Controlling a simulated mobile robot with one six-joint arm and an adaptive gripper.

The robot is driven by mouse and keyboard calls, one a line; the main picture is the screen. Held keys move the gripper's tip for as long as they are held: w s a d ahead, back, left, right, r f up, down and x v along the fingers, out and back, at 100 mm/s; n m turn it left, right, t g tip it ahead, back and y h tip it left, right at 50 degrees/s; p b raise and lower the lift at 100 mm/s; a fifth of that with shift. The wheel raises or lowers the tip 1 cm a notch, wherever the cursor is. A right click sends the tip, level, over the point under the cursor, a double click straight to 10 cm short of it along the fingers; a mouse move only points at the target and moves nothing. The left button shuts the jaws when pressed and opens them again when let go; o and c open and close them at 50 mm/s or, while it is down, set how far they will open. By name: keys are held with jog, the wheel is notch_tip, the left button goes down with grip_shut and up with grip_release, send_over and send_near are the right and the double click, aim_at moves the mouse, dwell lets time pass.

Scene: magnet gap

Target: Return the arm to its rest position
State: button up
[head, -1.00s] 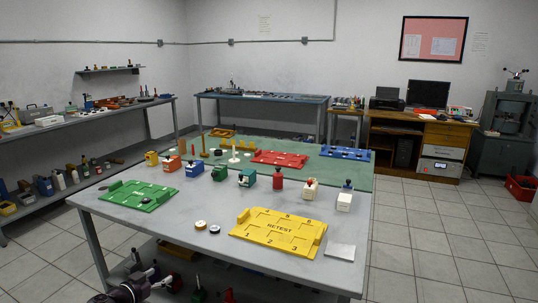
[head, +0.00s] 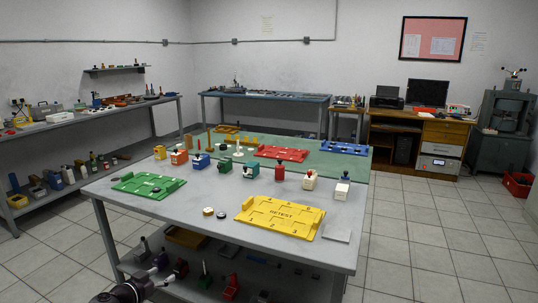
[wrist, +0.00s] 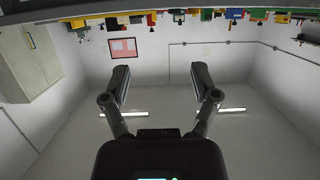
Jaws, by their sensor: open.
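My gripper (wrist: 160,78) is open in the wrist view. Its two fingers stand apart with nothing between them. The wrist view looks toward the walls and ceiling, with a row of small coloured items along its top edge.
The table carries a yellow RETEST tray (head: 245,217), a green tray (head: 122,186), a red tray (head: 281,153), a blue tray (head: 344,148) and several small coloured blocks. A lower shelf holds more items.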

jog(key=w+d+f+g, duration=0.1)
jog(key=d+f+g, duration=0.2)
jog(key=d, duration=0.6)
jog(key=w+d+f+n+g, duration=0.1)
jog(key=d+f+g, duration=0.15)
jog(key=d, duration=0.65)
jog(key=w+d+f+g, duration=0.1)
jog(key=d+f+g, duration=0.2)
jog(key=d, duration=0.6)
jog(key=s+d+f+n+g+y, duration=0.25)
jog(key=s+d, duration=0.25)
jog(key=d, duration=0.5)
jog(key=s+d+f+n+g+y, duration=0.1)
jog(key=s+d+f+g+y, duration=0.3)
jog(key=d, duration=0.6)
notch_tip(320, 180, up, 26)
jog(key=s+t+h+p, duration=0.1)
jog(key=p, duration=2.3)
jog(key=shift+d, duration=0.35)
jog(key=shift+f, duration=0.1)
